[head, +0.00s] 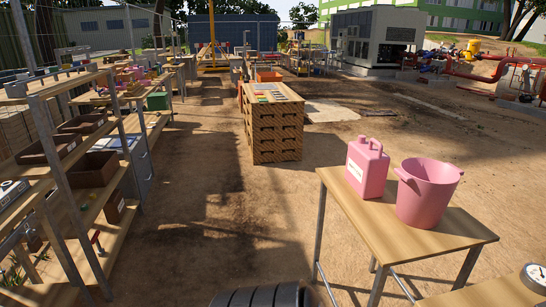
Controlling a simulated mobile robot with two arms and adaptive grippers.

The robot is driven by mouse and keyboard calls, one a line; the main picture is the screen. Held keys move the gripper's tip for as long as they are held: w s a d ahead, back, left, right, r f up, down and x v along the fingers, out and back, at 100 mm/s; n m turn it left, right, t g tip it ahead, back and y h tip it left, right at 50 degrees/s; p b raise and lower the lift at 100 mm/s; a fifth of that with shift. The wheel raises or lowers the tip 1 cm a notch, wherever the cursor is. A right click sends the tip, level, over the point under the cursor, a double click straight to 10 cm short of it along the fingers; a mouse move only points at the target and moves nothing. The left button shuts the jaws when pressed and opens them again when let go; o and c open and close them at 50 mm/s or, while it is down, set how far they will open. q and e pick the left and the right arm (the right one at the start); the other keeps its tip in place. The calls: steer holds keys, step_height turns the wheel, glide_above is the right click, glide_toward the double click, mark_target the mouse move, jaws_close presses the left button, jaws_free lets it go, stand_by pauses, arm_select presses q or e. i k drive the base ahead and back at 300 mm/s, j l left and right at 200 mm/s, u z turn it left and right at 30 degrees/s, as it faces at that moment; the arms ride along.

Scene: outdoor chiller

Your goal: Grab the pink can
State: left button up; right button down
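A pink can (368,168), a jerrycan with a handle, a cap and a white label, stands upright on a wooden-topped table (400,243) at the right. A pink bucket (427,196) stands on the same table, just right of the can and nearer to me. It overlaps the can's lower right edge in the picture. Neither of my grippers is in view.
Wooden shelving with brown bins (92,169) runs along the left. Another wooden surface with a round gauge (537,277) is at the lower right. Bare ground (215,210) lies open between shelving and table.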

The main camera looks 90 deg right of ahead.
mark_target(367, 168)
steer(key=l+z, duration=0.15)
steer(key=z, duration=4.05)
steer(key=i+j+z, duration=0.15)
steer(key=j+z, duration=0.5)
steer(key=j, duration=0.15)
steer(key=i+j+z, duration=0.1)
steer(key=j+z, duration=0.25)
steer(key=j, duration=0.1)
